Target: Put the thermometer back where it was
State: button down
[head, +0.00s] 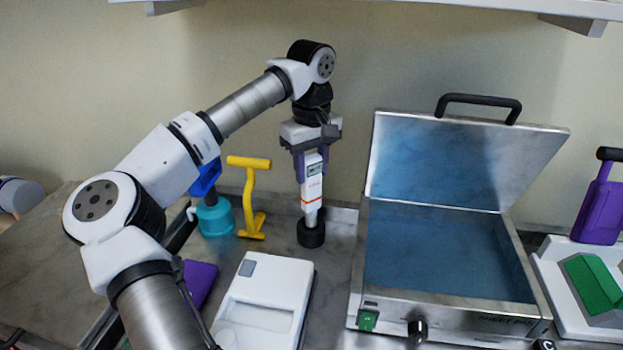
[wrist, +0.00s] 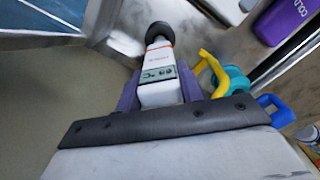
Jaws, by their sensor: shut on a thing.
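The thermometer (head: 312,190) is white with a small display and an orange band, and it hangs upright, tip down. My gripper (head: 312,168) is shut on its upper part, one purple finger on each side. Its lower end meets a small round black holder (head: 311,233) on the counter; I cannot tell whether the tip is inside or just above it. In the wrist view the thermometer (wrist: 160,70) points away from the fingers toward the black holder (wrist: 157,32), whose opening is hidden behind it.
A yellow T-shaped handle tool (head: 250,195) and a teal bottle with a blue top (head: 215,217) stand left of the holder. An open steel tank (head: 450,250) with a raised lid is right. A white device (head: 265,305) lies in front, beside a purple pack (head: 200,282).

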aim_at(311, 157)
jog(key=shift+f+p, duration=0.4)
jog(key=shift+f, duration=1.5)
jog(key=shift+f, duration=0.2)
jog(key=c, duration=0.9)
grip_release()
jog(key=shift+r, duration=0.1)
jog(key=shift+r+b, duration=0.8)
jog(key=shift+r, duration=3.05)
